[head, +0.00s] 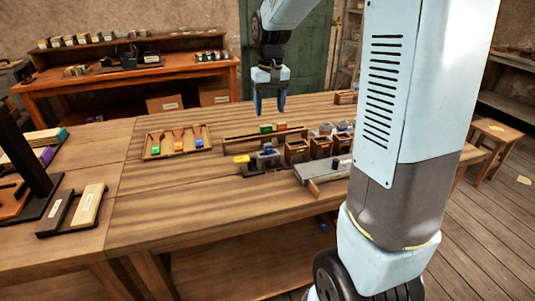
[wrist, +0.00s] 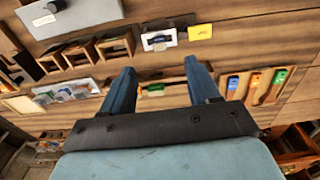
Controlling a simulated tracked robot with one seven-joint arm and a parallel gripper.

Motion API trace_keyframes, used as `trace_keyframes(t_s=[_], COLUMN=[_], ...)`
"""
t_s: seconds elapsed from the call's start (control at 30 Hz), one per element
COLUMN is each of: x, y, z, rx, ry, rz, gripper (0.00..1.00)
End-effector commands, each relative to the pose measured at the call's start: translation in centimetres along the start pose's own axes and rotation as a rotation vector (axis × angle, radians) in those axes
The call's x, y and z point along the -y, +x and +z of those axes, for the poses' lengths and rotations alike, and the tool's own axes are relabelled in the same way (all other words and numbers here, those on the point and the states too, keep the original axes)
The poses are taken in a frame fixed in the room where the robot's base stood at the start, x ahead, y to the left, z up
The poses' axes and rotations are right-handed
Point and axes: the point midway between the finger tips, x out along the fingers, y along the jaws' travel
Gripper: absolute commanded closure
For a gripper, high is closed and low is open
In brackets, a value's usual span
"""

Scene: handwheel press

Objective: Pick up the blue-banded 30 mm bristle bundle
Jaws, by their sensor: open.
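My gripper (head: 270,106) is open and empty, pointing down above the far part of the bench. In the wrist view its two blue fingers (wrist: 160,75) stand wide apart. Below and between them lies a long narrow wooden rack (head: 240,137) holding a green piece (wrist: 155,87) and other small pieces. A blue-ended piece (head: 198,142) lies in the flat wooden tray (head: 151,154), beside orange and green ones. Small blue pieces also show near the grey fixture (head: 262,166). I cannot tell which blue piece is the 30 mm bundle; no size can be read.
Several open wooden boxes (head: 297,152) stand right of the fixture. A yellow block (head: 241,159) is at its left. A grey plate with a dark knob (head: 320,174) lies at the front. A dark post stands at far left.

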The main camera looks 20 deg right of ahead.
Motion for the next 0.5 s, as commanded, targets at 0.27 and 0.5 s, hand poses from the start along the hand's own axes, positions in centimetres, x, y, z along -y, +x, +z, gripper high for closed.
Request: trace_keyframes(t_s=[0.27,0.5], x=[0.1,0.1], y=[2.6,5.8], z=[-2.4,-2.3], rx=[0.048,0.053], ry=[0.0,0.0], rz=[-0.002,-0.002], gripper=[0.39,0.39])
